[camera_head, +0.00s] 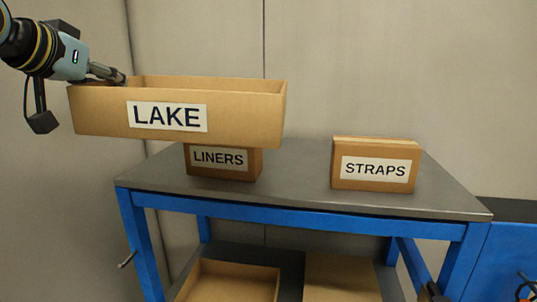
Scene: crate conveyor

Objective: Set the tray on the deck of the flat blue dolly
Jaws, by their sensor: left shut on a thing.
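A tan open-topped cardboard tray labelled LAKE (240,118) is in the upper left, roughly level. My left gripper (118,78) is shut on its rim near the back left corner. The fingertips are partly hidden by the tray. The tray is up in the air, in front of the LINERS box and overlapping the workbench's back left in the picture. I cannot make out a flat blue dolly for certain. My right gripper is not clearly in view.
A blue-framed workbench (290,200) with a grey top carries a LINERS box (222,174), partly hidden by the tray, and a STRAPS box (374,146). Open bench top lies between them. Cardboard containers (235,272) stand on the lower shelf. A blue surface (500,262) is at right.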

